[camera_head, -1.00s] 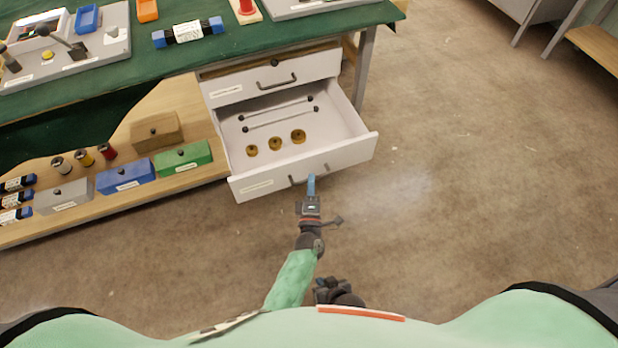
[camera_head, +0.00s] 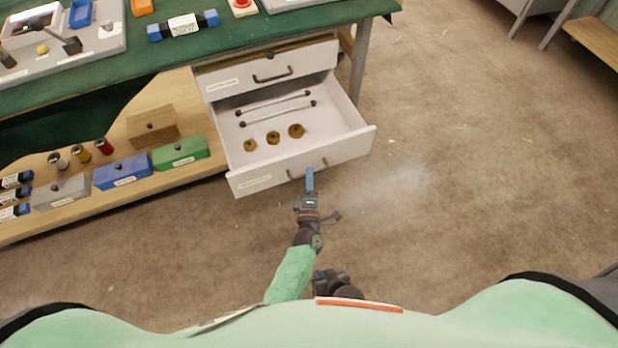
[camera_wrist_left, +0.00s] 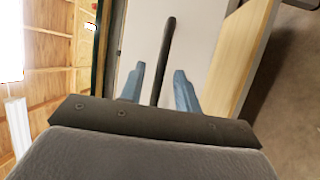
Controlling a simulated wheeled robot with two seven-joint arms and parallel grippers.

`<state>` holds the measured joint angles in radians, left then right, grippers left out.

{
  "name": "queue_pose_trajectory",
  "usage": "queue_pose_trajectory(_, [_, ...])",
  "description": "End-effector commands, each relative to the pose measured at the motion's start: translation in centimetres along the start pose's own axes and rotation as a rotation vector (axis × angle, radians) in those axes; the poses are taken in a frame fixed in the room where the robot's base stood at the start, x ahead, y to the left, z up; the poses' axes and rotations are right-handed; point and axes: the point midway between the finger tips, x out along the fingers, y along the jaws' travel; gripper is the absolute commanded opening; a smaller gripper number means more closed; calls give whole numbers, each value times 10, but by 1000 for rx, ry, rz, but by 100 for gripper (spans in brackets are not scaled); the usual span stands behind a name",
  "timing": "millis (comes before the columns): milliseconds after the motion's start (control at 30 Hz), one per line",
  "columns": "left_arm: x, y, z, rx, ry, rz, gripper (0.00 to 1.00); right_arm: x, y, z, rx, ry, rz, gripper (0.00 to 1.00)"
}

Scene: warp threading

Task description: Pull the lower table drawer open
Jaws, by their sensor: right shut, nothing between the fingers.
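The lower drawer (camera_head: 346,150) of the table is pulled out, showing its inside. My left gripper (camera_head: 310,178) is at the handle (camera_head: 324,161) on its white front. In the left wrist view, the dark handle bar (camera_wrist_left: 165,55) runs between the two blue fingers of my left gripper (camera_wrist_left: 159,88). There is a gap on each side of the bar, so the fingers stand open around it. My right gripper (camera_head: 330,280) is low in the head view, close to my body, shut and away from the drawer.
The drawer holds several brass-coloured discs (camera_head: 273,138) and two thin rods (camera_head: 275,112). The upper drawer (camera_head: 225,84) is closed above it. A wooden shelf (camera_head: 95,197) with coloured boxes and spools is at left. The floor (camera_head: 470,200) to the right is clear.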

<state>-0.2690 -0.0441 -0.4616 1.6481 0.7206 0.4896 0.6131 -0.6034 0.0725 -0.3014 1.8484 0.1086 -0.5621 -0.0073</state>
Motion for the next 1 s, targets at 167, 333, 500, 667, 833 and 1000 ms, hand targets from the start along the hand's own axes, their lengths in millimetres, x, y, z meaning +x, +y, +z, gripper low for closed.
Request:
queue_pose_trajectory(167, [-24, -2, 0, 1, -1, -3, 33, -1, -1, 11, 4, -12, -1, 0])
queue_pose_trajectory(333, [-50, -1, 0, 1, -1, -2, 33, 2, 0, 10, 3, -7, 0, 0])
queue_pose_trajectory(500, [-68, -1, 0, 1, -1, -1, 33, 5, 1, 4, 1, 2, 0, 0])
queue_pose_trajectory(667, [-75, -1, 0, 1, 0, -1, 33, 7, 2, -1, -1, 8, 1, 0])
queue_pose_trajectory(833, [-76, -1, 0, 1, 0, -1, 33, 8, 3, -4, -3, 11, 1, 0])
queue_pose_trajectory(1000, [-75, -1, 0, 0, 0, -1, 33, 7, 2, -1, -1, 7, 1, 0])
